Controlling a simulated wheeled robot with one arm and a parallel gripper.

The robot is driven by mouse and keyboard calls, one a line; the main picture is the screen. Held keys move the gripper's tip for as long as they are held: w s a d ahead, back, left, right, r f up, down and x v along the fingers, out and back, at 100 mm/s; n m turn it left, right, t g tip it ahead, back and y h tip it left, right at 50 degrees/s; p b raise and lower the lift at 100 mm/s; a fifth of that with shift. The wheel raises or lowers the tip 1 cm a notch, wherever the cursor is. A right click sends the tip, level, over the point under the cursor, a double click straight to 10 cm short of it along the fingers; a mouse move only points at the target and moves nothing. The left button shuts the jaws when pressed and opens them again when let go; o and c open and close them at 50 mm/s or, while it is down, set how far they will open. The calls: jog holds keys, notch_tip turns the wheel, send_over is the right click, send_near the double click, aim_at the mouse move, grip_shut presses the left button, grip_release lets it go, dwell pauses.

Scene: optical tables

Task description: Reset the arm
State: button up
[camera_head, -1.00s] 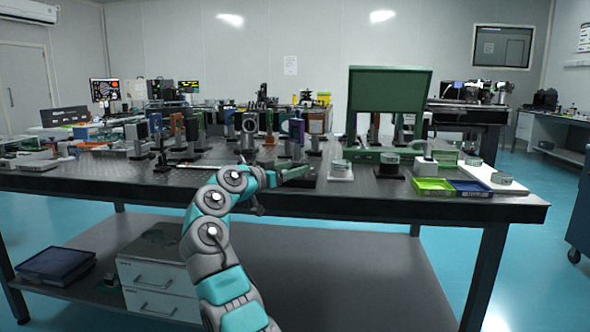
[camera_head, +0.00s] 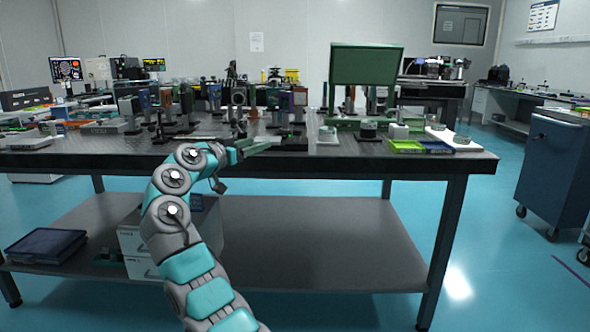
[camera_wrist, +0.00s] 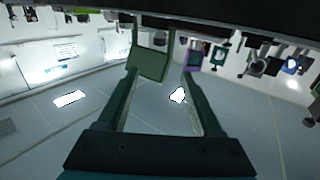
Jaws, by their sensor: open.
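My arm (camera_head: 185,240) rises from the bottom of the head view and bends right toward the front edge of the optical table (camera_head: 130,160). My gripper (camera_head: 262,145) is at its end, in front of the optics on the table, and is small there. In the wrist view my gripper (camera_wrist: 160,73) shows two dark green fingers spread apart with nothing held between them. The wrist picture looks upside down. A green panel (camera_wrist: 150,63) shows beyond the fingertips, at a distance.
A green board on a stand (camera_head: 365,66), a green tray (camera_head: 407,146) and a blue tray (camera_head: 437,147) stand on the table's right part. A lower shelf (camera_head: 310,240) holds drawers (camera_head: 135,240). A blue cart (camera_head: 555,170) stands right. Floor between table and cart is clear.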

jog(key=w+d+r+n+g+y, duration=0.1)
jog(key=w+d+r+n+g, duration=0.2)
jog(key=d, duration=0.6)
jog(key=s+d+f+n+g, duration=0.25)
jog(key=s+d+f, duration=0.2)
jog(key=d, duration=0.45)
jog(key=s+d+f+g+y, duration=0.1)
jog(key=s+d+f+g, duration=0.1)
jog(key=s+d+f, duration=0.3)
jog(key=s+d+f+n+g+y, duration=0.1)
jog(key=s+d, duration=0.2)
jog(key=s, duration=0.3)
jog(key=s+d+f+g+y, duration=0.1)
jog(key=s+d+f+g, duration=0.1)
jog(key=s+d+f, duration=0.3)
jog(key=s+a+f+g+y, duration=0.1)
jog(key=s+f, duration=0.4)
jog(key=s, duration=0.9)
jog(key=s+a+f+g+y, duration=0.2)
jog(key=s+f, duration=0.3)
jog(key=s, duration=0.9)
jog(key=s+a+f+g+y, duration=0.1)
jog(key=s+f+g+y, duration=0.2)
jog(key=s, duration=1.1)
notch_tip(320, 180, down, 3)
jog(key=shift+s+a+y, duration=0.2)
jog(key=shift+s+y, duration=0.05)
jog(key=shift+y, duration=0.05)
